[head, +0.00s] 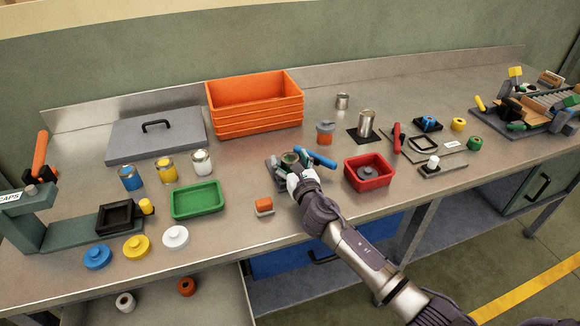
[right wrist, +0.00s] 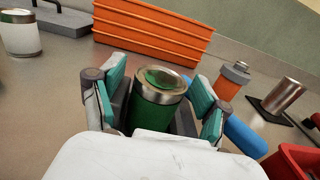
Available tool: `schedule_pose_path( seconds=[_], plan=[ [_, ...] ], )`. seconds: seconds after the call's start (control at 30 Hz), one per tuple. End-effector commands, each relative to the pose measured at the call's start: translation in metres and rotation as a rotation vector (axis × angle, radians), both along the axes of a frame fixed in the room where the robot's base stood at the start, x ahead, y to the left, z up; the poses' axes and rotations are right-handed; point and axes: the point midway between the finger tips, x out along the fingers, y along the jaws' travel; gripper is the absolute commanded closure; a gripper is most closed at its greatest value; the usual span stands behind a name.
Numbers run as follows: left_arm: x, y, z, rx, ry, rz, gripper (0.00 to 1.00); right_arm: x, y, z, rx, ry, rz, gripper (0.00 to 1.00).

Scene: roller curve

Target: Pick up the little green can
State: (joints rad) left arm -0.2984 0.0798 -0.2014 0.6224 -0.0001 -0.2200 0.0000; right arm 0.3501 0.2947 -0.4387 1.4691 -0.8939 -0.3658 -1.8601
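The little green can (right wrist: 157,108) has a silver rim and a green top; it stands upright in the right wrist view. In the head view the can (head: 290,158) is small and partly hidden by my right gripper (head: 298,172). In the right wrist view, the teal-padded fingers of my right gripper (right wrist: 165,88) stand on either side of the can, open, with gaps showing. The can's lower part is hidden by the gripper's white body. My left gripper is out of view.
A red bin (head: 368,184) stands right of my right gripper, and an orange-and-grey block (head: 264,206) left of it. Stacked orange crates (head: 255,120) stand behind. A green tray (head: 198,212) and several paint cans are farther left.

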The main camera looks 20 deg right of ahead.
Motion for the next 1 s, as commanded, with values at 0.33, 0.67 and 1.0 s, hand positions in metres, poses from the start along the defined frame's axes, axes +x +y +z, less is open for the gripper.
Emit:
schedule_pose_path(
  seconds=[0.33, 0.67, 1.0],
  plan=[
    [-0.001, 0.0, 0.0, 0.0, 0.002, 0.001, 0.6, 0.0, 0.0, 0.0, 0.0, 0.001, 0.0, 0.88],
    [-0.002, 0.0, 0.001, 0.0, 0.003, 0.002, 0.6, 0.0, 0.0, 0.004, -0.001, -0.002, 0.0, 0.92],
    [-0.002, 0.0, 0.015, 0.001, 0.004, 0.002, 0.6, 0.002, -0.004, 0.048, -0.006, -0.004, -0.001, 0.92]
  ],
)
